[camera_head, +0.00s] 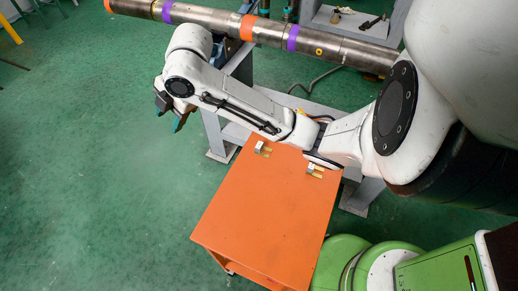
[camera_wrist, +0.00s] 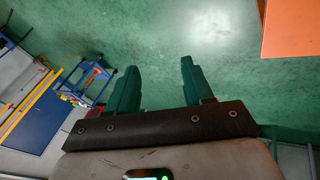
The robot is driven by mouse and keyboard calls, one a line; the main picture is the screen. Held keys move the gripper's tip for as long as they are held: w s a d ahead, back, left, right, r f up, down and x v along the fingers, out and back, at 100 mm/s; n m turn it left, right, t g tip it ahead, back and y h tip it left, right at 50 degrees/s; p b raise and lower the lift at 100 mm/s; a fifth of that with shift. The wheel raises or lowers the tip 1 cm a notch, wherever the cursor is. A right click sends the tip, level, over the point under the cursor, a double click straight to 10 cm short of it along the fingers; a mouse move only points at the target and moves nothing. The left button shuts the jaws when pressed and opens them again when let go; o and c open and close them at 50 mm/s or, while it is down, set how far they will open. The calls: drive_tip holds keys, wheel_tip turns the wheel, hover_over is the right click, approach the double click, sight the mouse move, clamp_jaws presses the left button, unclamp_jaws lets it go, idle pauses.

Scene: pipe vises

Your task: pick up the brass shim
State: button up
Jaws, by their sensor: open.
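Two small pieces with brass-coloured parts lie near the far edge of the orange cabinet top in the head view: a left one (camera_head: 262,148) and a right one (camera_head: 315,170). Each also shows a pale part; I cannot tell which is the brass shim. My gripper (camera_head: 170,114) hangs over the green floor, to the left of the cabinet and apart from both pieces. In the wrist view my gripper (camera_wrist: 158,68) has its two dark green fingers apart with nothing between them. The brass pieces do not show there.
The orange cabinet (camera_head: 262,215) has a mostly bare top; its corner shows in the wrist view (camera_wrist: 292,28). A long banded pipe (camera_head: 207,19) lies behind my arm on a grey stand. A blue cart (camera_wrist: 92,80) stands at left. Open green floor (camera_head: 90,190) lies left.

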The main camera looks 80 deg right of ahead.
drive_tip(key=s+d+f+n+g, duration=0.1)
drive_tip(key=s+d+f+g, duration=0.1)
drive_tip(key=s+d+f, duration=0.35)
drive_tip(key=n+g, duration=0.1)
drive_tip(key=g, duration=0.2)
hover_over(260, 144)
wheel_tip(260, 144, down, 4)
drive_tip(key=shift+h, duration=0.3)
drive_tip(key=f, duration=0.5)
drive_tip(key=shift+s+a+f, duration=0.1)
drive_tip(key=shift+s+a, duration=0.05)
drive_tip(key=shift+s, duration=0.1)
drive_tip(key=shift+n, duration=0.3)
drive_tip(key=shift+w+d+f, duration=0.1)
drive_tip(key=shift+w+f, duration=0.05)
drive_tip(key=shift+f, duration=1.35)
drive_tip(key=shift+w+d+f, duration=0.1)
drive_tip(key=shift+f, duration=1.4)
clamp_jaws()
